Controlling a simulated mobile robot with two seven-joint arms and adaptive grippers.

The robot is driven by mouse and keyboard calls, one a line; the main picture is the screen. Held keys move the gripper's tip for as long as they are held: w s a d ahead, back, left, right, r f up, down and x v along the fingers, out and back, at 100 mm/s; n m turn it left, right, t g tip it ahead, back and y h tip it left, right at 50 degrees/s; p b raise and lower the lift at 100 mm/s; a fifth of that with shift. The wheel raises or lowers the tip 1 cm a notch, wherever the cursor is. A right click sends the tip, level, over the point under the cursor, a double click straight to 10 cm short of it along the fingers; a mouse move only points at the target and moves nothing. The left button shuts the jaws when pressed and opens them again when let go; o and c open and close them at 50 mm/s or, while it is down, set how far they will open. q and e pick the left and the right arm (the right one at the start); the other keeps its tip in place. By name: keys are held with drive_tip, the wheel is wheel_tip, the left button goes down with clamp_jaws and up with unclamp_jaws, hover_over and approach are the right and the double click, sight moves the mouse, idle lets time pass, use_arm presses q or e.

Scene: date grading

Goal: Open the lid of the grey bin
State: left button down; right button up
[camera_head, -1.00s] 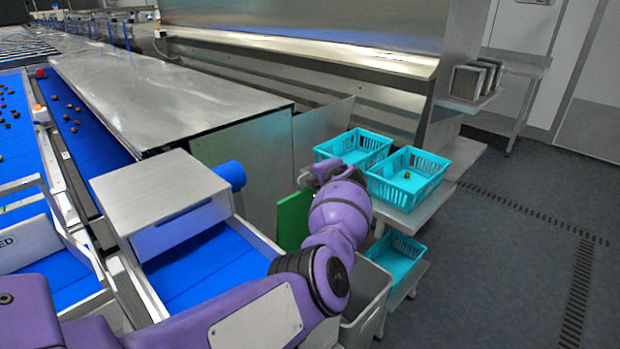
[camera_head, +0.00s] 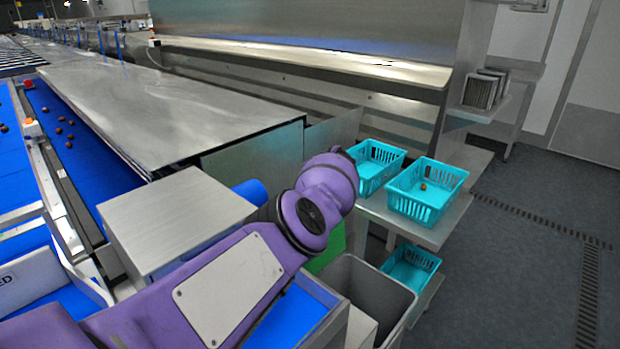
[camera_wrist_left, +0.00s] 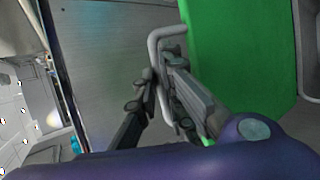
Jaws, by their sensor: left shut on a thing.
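The grey bin (camera_head: 378,287) stands in the lower middle of the head view, its top open and its inside partly visible. A green panel, seemingly its lid (camera_head: 329,252), stands steeply upright at the bin's far left side, mostly hidden by my arm. In the left wrist view the green lid (camera_wrist_left: 240,55) fills the right part, with a grey bar handle (camera_wrist_left: 153,48) on it. My left gripper (camera_wrist_left: 160,78) is shut on that handle. In the head view its fingers are hidden behind my purple wrist. My right gripper is not in view.
Turquoise baskets (camera_head: 425,212) stand on a steel shelf (camera_head: 432,236) right of the bin, with another basket (camera_head: 410,268) below. A steel box (camera_head: 170,222) over a blue belt (camera_head: 288,318) lies left. The floor (camera_head: 520,290) at right is clear.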

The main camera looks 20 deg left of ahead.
use_arm(q)
drive_tip(key=shift+w+a+r, duration=0.3)
drive_tip(key=shift+a+r, duration=0.1)
drive_tip(key=shift+r, duration=0.2)
drive_tip(key=c, duration=1.9)
unclamp_jaws()
drive_tip(key=shift+r, duration=0.1)
drive_tip(key=shift+c, duration=0.2)
drive_tip(key=shift+o, duration=0.4)
drive_tip(key=shift+s+d, duration=0.1)
drive_tip(key=shift+s, duration=0.05)
drive_tip(key=shift+f, duration=0.4)
drive_tip(key=shift+d, duration=0.1)
